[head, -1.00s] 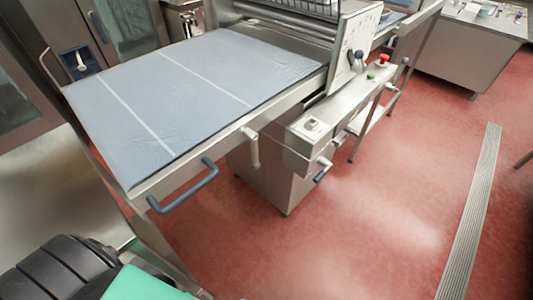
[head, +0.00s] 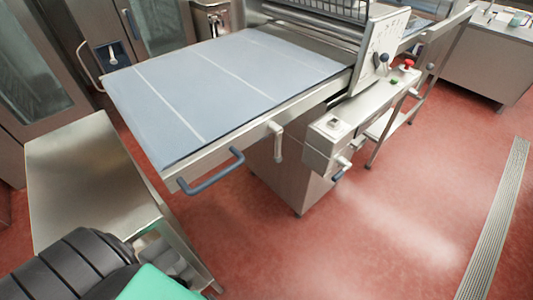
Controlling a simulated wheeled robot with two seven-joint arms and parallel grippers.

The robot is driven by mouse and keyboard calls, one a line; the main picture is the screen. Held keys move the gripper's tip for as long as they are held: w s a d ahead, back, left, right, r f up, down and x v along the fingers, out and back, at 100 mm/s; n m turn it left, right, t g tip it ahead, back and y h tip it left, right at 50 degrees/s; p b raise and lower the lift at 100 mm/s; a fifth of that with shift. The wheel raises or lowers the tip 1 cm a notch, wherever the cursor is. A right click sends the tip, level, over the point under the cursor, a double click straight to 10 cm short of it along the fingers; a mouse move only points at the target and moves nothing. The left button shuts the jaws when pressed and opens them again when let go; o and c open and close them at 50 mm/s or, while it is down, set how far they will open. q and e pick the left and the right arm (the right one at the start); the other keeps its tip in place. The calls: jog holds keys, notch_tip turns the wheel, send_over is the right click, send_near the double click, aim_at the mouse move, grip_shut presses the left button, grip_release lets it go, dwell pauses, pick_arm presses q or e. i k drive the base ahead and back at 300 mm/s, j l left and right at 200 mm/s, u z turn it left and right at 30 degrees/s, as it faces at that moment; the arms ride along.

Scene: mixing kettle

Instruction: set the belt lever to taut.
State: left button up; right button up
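The machine's blue-grey belt (head: 215,90) lies flat on its long table, with pale lines across it. A small light-grey lever (head: 277,142) hangs down from the table's near side rail, and it looks like the belt lever; no marking for taut can be read. A blue bar handle (head: 212,175) sits at the near left end of the same table. A dark-knobbed lever (head: 383,60) stands on the upright side plate. Neither gripper is in view.
A control box with a red button (head: 408,64) and a green button (head: 393,81) runs along the machine's right side. A bare steel table (head: 80,180) stands at left. Red floor (head: 390,220) is open at right, with a drain grate (head: 497,225).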

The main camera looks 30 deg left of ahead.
aim_at(274, 128)
jog(key=k+u, duration=0.1)
jog(key=u, duration=0.4)
jog(key=k+u, duration=0.1)
jog(key=u, duration=0.35)
jog(key=k+j+u, duration=0.1)
jog(key=u, duration=0.4)
jog(key=k+j+u, duration=0.1)
jog(key=u, duration=0.4)
jog(key=l+u, duration=0.85)
jog(key=l, duration=0.15)
jog(key=k+l+u, duration=0.1)
jog(key=l+u, duration=0.35)
jog(key=k+l+u, duration=0.15)
jog(key=l+u, duration=0.25)
jog(key=k+l+u, duration=0.25)
jog(key=l+u, duration=0.2)
